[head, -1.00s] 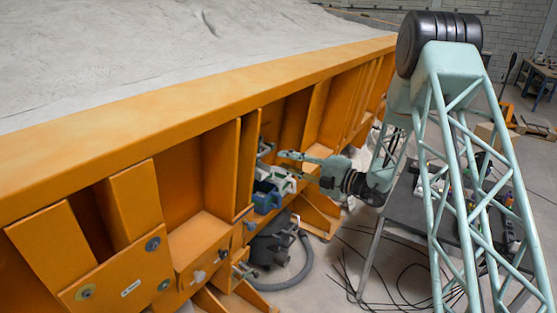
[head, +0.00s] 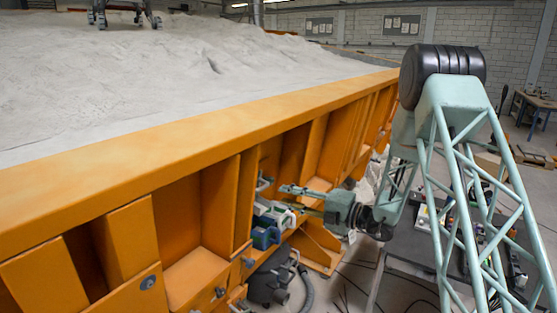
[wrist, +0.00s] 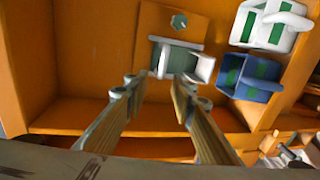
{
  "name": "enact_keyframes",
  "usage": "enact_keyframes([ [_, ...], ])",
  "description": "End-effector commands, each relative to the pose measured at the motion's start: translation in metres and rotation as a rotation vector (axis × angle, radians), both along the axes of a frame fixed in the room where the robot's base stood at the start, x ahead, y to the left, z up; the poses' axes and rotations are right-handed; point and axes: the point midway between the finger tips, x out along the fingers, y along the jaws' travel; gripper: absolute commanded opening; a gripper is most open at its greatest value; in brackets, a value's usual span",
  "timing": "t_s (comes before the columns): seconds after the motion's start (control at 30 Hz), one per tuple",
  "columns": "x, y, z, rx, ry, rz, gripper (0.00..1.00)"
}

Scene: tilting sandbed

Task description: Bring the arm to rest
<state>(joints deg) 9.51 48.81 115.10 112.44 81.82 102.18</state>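My gripper (head: 288,194) is at the end of my pale green lattice arm, beside the orange side frame (head: 140,141) of the sandbed in the head view. In the wrist view my gripper (wrist: 156,88) has its two fingers spread apart, with nothing held between them. Beyond the fingertips a grey and white holder (wrist: 203,68) is fixed to the orange frame. I cannot tell how far the fingertips are from it.
A blue holder (wrist: 250,78) and a white holder (wrist: 268,25) with green strips are right of the fingers. Below are a dark vacuum-like machine (head: 270,285) and cables. A dark table (head: 410,250) with items stands behind my arm. Grey sand (head: 180,80) fills the bed.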

Motion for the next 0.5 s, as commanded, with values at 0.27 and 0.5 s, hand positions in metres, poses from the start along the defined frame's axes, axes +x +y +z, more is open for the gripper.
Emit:
enact_keyframes([
  [0.27,-0.036,0.023,0.033,-0.108,-0.111,0.102,0.23],
  [0.5,-0.078,0.044,0.061,-0.219,-0.235,0.211,0.23],
])
